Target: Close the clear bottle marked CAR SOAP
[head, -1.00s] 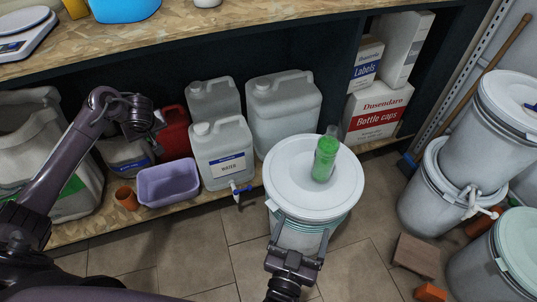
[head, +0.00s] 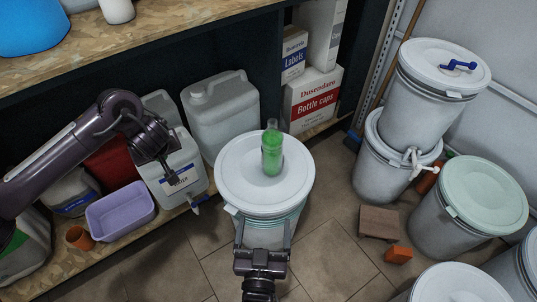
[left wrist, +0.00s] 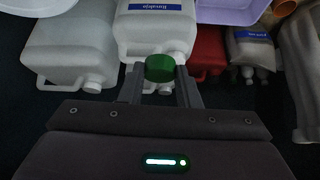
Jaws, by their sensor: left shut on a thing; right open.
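A clear bottle with green contents (head: 271,160) stands upright on the white lid of a drum (head: 240,192). Its upper part is clear, and no marking is readable from here. My left gripper (head: 171,170) is left of the drum, in front of the water jug, apart from the bottle. In the left wrist view my left gripper (left wrist: 160,78) is shut on a green cap (left wrist: 160,68). My right gripper (head: 263,226) is open at the near side of the drum, below the lid's edge, with its fingers apart and the bottle beyond them.
White jugs, a purple tub (head: 121,211) and an orange cup (head: 79,238) stand on the low shelf at left. Stacked drums (head: 405,105) and a green-lidded drum (head: 483,195) stand at right. A brown block (head: 379,222) lies on the floor. The wooden shelf (head: 190,42) overhangs at the back.

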